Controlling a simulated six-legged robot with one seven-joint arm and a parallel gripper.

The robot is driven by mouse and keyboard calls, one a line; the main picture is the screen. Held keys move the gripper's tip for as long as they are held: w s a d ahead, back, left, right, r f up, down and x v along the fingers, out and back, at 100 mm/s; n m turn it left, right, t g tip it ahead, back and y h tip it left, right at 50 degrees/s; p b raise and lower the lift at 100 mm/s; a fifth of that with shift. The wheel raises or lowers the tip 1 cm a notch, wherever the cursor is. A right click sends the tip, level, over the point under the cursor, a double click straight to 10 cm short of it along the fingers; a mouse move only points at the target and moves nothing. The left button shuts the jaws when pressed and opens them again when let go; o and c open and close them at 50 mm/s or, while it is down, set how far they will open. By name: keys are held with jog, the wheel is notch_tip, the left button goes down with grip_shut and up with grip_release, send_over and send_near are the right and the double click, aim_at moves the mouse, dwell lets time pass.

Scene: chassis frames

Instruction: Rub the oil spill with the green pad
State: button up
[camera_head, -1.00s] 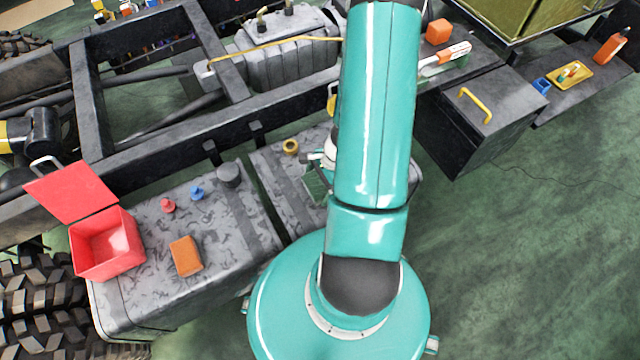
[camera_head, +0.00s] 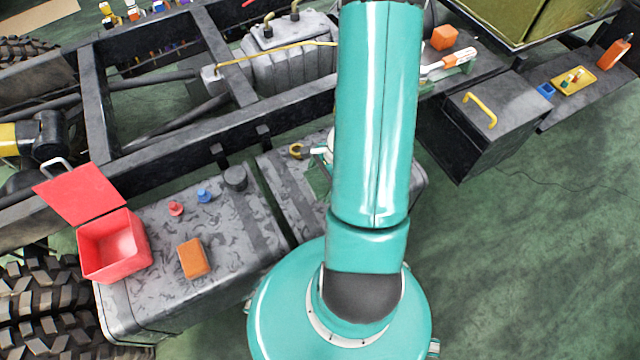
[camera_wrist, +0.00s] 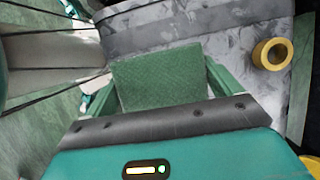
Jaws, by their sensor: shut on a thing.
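The green pad (camera_wrist: 160,77) is a flat, rough green block held between the fingers of my gripper (camera_wrist: 158,88) in the wrist view. My gripper is shut on it, with a finger at each side. The pad is over or against the grey mottled tank top (camera_wrist: 215,22); I cannot tell whether it touches. In the head view my arm mostly hides my gripper (camera_head: 320,172), which is above the right part of the grey tank (camera_head: 290,190). I cannot make out the oil spill in either view.
A yellow ring (camera_wrist: 272,54) lies right of the pad; it also shows in the head view (camera_head: 297,151). An orange block (camera_head: 193,258), red and blue knobs and an open red box (camera_head: 113,245) are on the left. A dark box with a yellow handle (camera_head: 480,108) is right.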

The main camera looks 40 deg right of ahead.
aim_at(318, 182)
jog(key=shift+r, duration=1.5)
jog(key=shift+s+a, duration=0.1)
